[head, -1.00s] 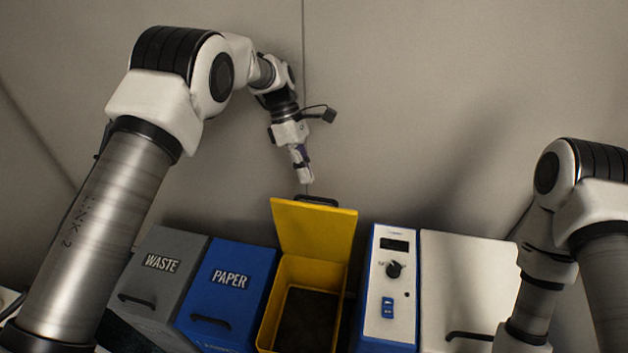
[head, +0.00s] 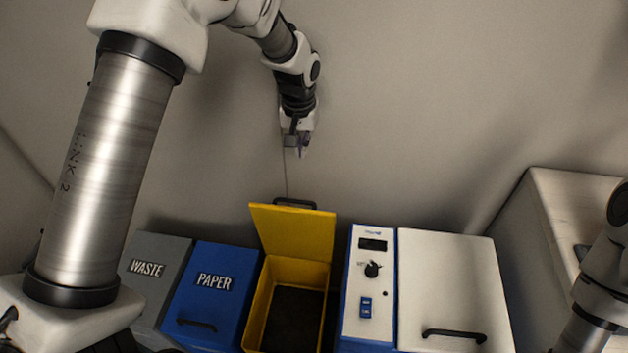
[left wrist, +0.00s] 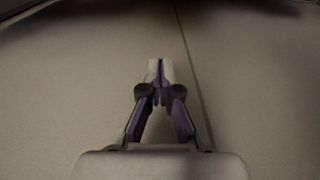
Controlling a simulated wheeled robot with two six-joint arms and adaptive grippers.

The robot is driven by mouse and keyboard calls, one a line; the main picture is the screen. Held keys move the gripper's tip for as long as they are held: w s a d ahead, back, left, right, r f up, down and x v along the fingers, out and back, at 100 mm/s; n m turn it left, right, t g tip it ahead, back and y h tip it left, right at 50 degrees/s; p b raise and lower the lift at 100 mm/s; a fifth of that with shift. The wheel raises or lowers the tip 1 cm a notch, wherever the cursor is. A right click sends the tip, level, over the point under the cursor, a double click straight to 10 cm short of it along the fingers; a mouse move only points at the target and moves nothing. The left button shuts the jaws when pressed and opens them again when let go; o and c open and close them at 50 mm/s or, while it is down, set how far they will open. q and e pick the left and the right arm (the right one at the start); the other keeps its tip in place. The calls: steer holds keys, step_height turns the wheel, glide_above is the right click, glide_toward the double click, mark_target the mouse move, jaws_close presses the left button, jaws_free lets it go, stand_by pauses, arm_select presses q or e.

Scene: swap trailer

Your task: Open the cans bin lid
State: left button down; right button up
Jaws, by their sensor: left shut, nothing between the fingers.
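The yellow bin (head: 254,318), taken to be the cans bin, stands between the blue paper bin and a control box. No label shows on it. Its yellow lid (head: 292,232) is raised and leans back towards the wall, with a black handle at its top edge. The inside of the bin is visible and dark. My left gripper (head: 303,152) is above the lid and apart from it, near the wall. In the left wrist view its fingers (left wrist: 159,68) are together and empty. My right gripper is out of view; only part of that arm shows at the right.
A grey waste bin (head: 150,262) and a blue paper bin (head: 213,282) stand shut at the left. A control box (head: 370,290) with a knob and a white lidded bin (head: 450,285) stand to the right. A pale cabinet (head: 570,190) is at the far right.

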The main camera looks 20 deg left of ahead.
arm_select(q)
steer(key=s+f+p, duration=0.1)
steer(key=s+f, duration=0.2)
steer(key=f, duration=0.8)
steer(key=shift+d+p, duration=0.25)
steer(key=shift+p, duration=0.15)
steer(key=shift+f, duration=0.1)
steer(key=shift+s, duration=0.1)
